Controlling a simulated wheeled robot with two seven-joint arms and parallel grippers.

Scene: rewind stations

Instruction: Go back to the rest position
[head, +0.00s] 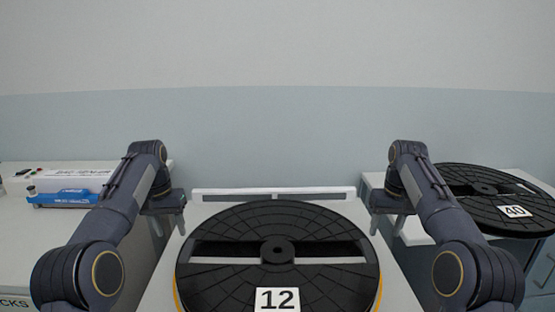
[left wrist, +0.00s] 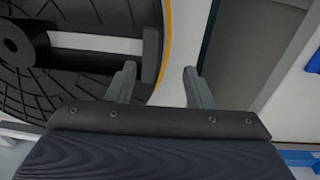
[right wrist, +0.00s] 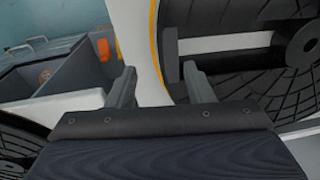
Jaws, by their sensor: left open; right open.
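My left gripper (head: 171,226) is open and empty, left of the large black reel (head: 280,222) marked 12. In the left wrist view its two fingers (left wrist: 160,82) stand apart beside the reel's yellow edge, with nothing between them. My right gripper (head: 387,224) is open and empty, right of the same reel. In the right wrist view its fingers (right wrist: 160,82) are also apart with nothing held. Both arms reach forward on either side of the reel in a near mirror pose.
The reel 12 lies on a white station (head: 205,210) between my arms. A second black reel (head: 470,190) marked 40 lies on a white surface at the right. A blue tool (head: 60,199) lies on the left bench (head: 45,240). A dark bin (right wrist: 60,75) shows in the right wrist view.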

